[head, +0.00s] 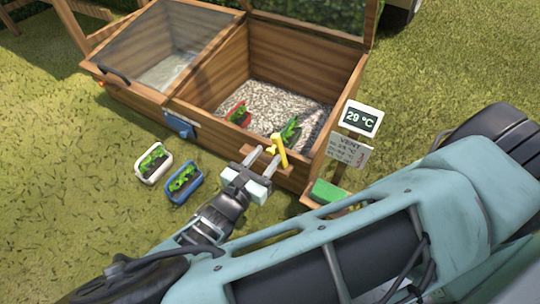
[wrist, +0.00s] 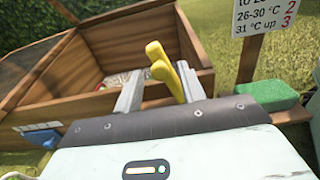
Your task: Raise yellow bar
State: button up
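The yellow bar (head: 279,149) stands at the front wall of the open right bay of the wooden cold frame (head: 180,112). It shows in the wrist view as a bent yellow piece (wrist: 163,70) with a rounded top. My gripper (head: 267,154) is at the front wall, its two grey fingers pointing at the bar. The fingers are apart. In the wrist view the bar appears between them, closer to the right finger; I cannot tell whether they touch. The bar's lower end is hidden behind my gripper in the wrist view.
A display (head: 362,118) reads 29 °C above a vent sign (head: 347,150); the wrist view shows "26-30 °C 2" and "31 °C up 3". A green block (head: 331,191) lies right of my gripper. White (head: 154,163) and blue (head: 184,184) planters stand on the grass at left.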

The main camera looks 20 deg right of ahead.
aim_at(273, 152)
jog(key=shift+b+x, duration=0.4)
jog(key=shift+x, duration=1.05)
grip_shut()
jog(key=shift+s+r+p, duration=0.1)
jog(key=shift+r+p, duration=0.15)
jog(key=shift+p, duration=0.45)
jog(key=p, duration=0.1)
jog(key=m+p, duration=0.1)
jog(key=shift+s+d+r+p, duration=0.25)
jog(key=shift+s+p, duration=0.05)
jog(key=shift+s+d+f+m+p, duration=0.2)
jog(key=shift+s+m+p, duration=0.1)
jog(key=shift+m+p, duration=0.4)
jog(key=shift+s+d+f+m+p, duration=0.2)
jog(key=shift+s+m+p, duration=0.1)
jog(key=shift+m+p, duration=0.35)
grip_release()
